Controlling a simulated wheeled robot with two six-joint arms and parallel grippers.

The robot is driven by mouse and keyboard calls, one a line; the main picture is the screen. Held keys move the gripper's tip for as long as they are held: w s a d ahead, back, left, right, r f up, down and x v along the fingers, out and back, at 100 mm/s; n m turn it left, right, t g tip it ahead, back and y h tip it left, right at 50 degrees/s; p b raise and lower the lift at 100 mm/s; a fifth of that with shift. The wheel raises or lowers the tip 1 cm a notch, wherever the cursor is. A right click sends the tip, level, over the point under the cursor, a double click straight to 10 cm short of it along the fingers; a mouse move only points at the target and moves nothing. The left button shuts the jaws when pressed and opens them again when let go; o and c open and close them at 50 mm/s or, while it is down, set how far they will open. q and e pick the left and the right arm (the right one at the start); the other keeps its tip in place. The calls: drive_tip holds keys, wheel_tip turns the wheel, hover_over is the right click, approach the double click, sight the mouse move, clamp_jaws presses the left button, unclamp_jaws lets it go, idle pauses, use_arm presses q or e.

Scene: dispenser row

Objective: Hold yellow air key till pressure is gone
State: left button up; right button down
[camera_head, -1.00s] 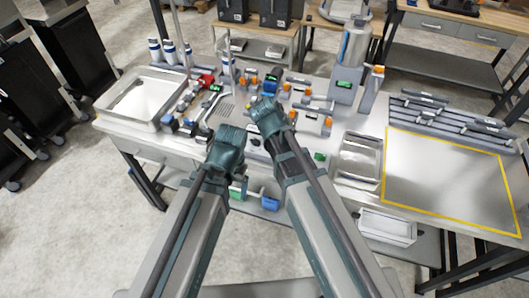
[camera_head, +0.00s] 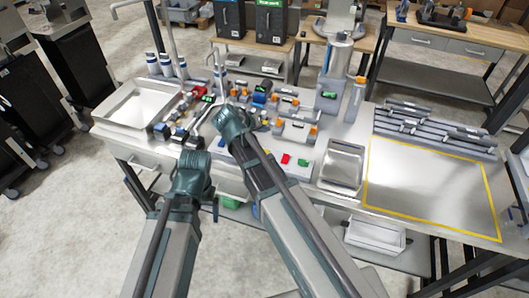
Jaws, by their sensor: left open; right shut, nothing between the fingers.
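On the pale panel at the front middle of the bench in the head view, a red key (camera_head: 285,159) and a green key (camera_head: 303,162) show. I cannot make out the yellow air key; my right arm covers the panel just left of the red key. My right gripper (camera_head: 229,116) is shut and empty, over the bench in front of the valve rows. My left gripper (camera_head: 192,160) is open and empty, lower and further left, near the bench's front edge. The fingertips of both are small and partly hidden by their own wrists.
A row of dispensers with orange knobs (camera_head: 297,130) stands behind the keys. A metal basin (camera_head: 112,117) is at the left, an empty metal tray (camera_head: 341,167) right of the keys. A yellow-outlined area (camera_head: 430,190) at the right is clear. A tall cylinder (camera_head: 339,62) stands at the back.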

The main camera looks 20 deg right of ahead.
drive_tip(key=b, duration=0.8)
approach(268, 150)
drive_tip(key=shift+w+d+r+x, duration=0.1)
drive_tip(key=shift+w+r+x, duration=0.05)
drive_tip(key=shift+x, duration=0.75)
drive_tip(key=shift+w+d+r+x, duration=0.1)
drive_tip(key=shift+r+x, duration=0.05)
drive_tip(key=shift+x, duration=0.75)
drive_tip(key=shift+w+d+r+x, duration=0.1)
drive_tip(key=shift+w+r+x, duration=0.05)
drive_tip(key=shift+x, duration=0.75)
drive_tip(key=shift+f+b, duration=0.1)
drive_tip(key=shift+b, duration=0.2)
drive_tip(key=shift+f, duration=0.25)
drive_tip(key=shift+f+b, duration=0.55)
drive_tip(key=shift+b, duration=0.25)
drive_tip(key=shift+r, duration=0.1)
idle(1.3)
drive_tip(key=shift+r+p, duration=0.9)
drive_tip(key=shift+p, duration=0.1)
wheel_tip(268, 150, up, 5)
drive_tip(key=p, duration=0.5)
